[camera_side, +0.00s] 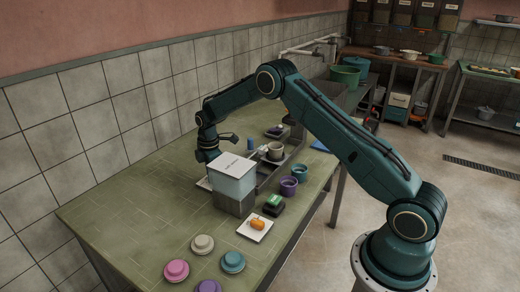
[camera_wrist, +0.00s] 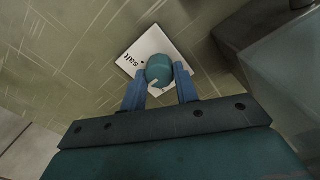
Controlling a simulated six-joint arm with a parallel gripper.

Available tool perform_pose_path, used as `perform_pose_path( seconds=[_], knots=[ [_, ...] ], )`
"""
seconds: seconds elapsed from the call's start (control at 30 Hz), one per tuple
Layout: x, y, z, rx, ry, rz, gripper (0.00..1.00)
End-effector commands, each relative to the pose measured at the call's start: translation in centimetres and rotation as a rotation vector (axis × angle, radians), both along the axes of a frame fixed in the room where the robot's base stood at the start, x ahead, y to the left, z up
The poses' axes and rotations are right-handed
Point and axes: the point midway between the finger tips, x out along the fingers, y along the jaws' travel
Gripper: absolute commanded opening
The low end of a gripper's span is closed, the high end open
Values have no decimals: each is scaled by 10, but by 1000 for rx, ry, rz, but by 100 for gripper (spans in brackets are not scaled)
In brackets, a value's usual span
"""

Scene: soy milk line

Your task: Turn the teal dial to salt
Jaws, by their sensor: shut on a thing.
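In the wrist view the teal dial (camera_wrist: 159,69) sits on a white plate (camera_wrist: 137,52). The word "salt" and a dark dot are printed on the plate, up and left of the dial. A small pale mark shows at the dial's lower edge, away from the word. My gripper (camera_wrist: 161,80) is shut on the dial, with one blue finger at each side. In the side view my gripper (camera_side: 208,157) is low behind the white-topped box, which hides the dial; only a sliver of the plate (camera_side: 203,184) shows.
The white-topped box (camera_side: 233,176) stands close to my gripper. Purple cups (camera_side: 289,186), a green-topped block (camera_side: 273,204) and an orange piece (camera_side: 258,224) on a white plate (camera_side: 247,231) are to its right. Several round coloured pieces (camera_side: 203,245) lie at the table's front. The table's left part (camera_side: 120,215) is clear.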

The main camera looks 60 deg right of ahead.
Motion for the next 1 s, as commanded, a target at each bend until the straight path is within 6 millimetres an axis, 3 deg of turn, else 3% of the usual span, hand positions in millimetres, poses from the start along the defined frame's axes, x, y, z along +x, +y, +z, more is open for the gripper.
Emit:
perform_pose_path(
  seconds=[0.37, 1.0],
  knots=[
    [0, 0, 0, 0, 0, -85, 7],
    [0, -1, 0, 0, 1, -524, 7]
  ],
)
